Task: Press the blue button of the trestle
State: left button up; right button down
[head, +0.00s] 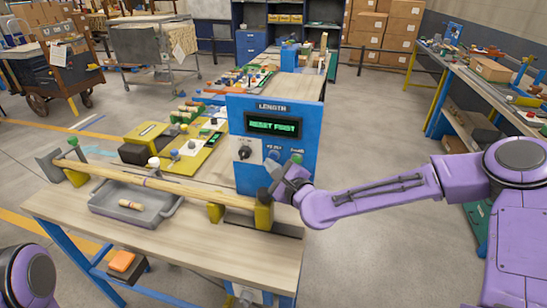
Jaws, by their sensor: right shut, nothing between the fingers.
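The blue upright panel (313,127) stands on the near wooden bench and is headed LENGTH. Its green-lettered display (272,125) reads RESET FIRST. Below are a dark knob (243,153), a small blue button (273,155) and a green button (297,158). My right gripper (277,178) is shut and empty, just below the blue and green buttons and close to the panel's lower face. I cannot tell whether it touches the panel. A wooden rod (165,185) lies across yellow supports, its right end near my gripper. My left gripper is out of view; only part of that arm shows lower left.
A grey tray (103,207) holding a short wooden piece (131,204) sits under the rod. A yellow board with knobs (188,157) lies behind. An orange-topped box (122,262) is at the bench's lower left. The bench front (205,247) is clear, with open floor to the right.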

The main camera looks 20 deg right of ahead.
dwell(0.5)
jog(key=shift+w+d, duration=0.25)
jog(key=shift+w, duration=0.1)
jog(key=shift+w+d+b, duration=0.2)
jog(key=shift+w+b, duration=0.1)
dwell(0.6)
jog(key=shift+s, duration=0.1)
jog(key=shift+s+a, duration=0.45)
jog(key=shift+s, duration=0.15)
jog(key=shift+s+a+b, duration=0.25)
jog(key=shift+s+a, duration=0.45)
jog(key=shift+s, duration=0.35)
jog(key=shift+s+a+b, duration=0.25)
jog(key=shift+s+a, duration=0.45)
jog(key=shift+s, duration=0.3)
